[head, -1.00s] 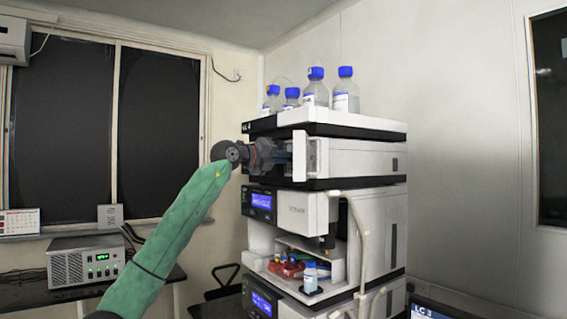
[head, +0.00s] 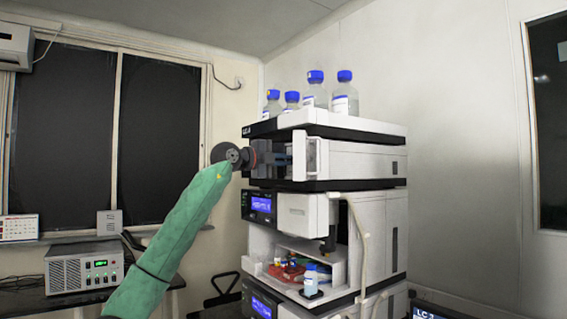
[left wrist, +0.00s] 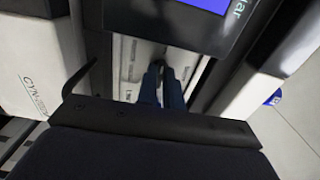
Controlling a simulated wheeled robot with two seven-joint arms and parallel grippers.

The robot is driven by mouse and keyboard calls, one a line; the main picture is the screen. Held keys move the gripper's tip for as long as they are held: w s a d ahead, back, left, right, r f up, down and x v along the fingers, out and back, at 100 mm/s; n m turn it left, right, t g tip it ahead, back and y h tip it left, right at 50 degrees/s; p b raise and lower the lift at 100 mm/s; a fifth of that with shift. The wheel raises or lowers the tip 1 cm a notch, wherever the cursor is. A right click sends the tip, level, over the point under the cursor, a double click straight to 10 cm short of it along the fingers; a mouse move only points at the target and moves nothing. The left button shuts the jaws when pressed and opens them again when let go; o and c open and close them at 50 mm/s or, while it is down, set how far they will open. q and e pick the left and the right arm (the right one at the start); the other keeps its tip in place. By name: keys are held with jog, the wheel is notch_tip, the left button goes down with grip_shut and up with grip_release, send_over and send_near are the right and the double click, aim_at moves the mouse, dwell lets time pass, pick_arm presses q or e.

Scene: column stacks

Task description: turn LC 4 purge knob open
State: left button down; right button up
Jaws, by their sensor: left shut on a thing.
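The LC 4 stack (head: 355,160) stands right of centre in the head view, with its label on the top tray's front edge. My left gripper (head: 286,160) reaches the front of the top module from the left. Its blue fingers (left wrist: 162,88) show in the left wrist view, close together against the white module front. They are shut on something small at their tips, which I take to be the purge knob. The knob itself is hidden by the fingers, so I cannot see its angle. My right gripper is in neither view.
Several blue-capped bottles (head: 316,90) stand on top of the stack. A lit display module (head: 260,204) sits just below my gripper. A pale tube (head: 360,235) runs down the stack's side. A grey instrument (head: 85,268) stands on the left bench.

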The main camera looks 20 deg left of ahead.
pick_arm(q)
jog(key=shift+a+r, duration=0.1)
jog(key=shift+a, duration=0.05)
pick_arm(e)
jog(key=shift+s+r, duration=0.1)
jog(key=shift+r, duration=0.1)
pick_arm(q)
jog(key=c, duration=1.7)
grip_release()
jog(key=shift+o, duration=0.8)
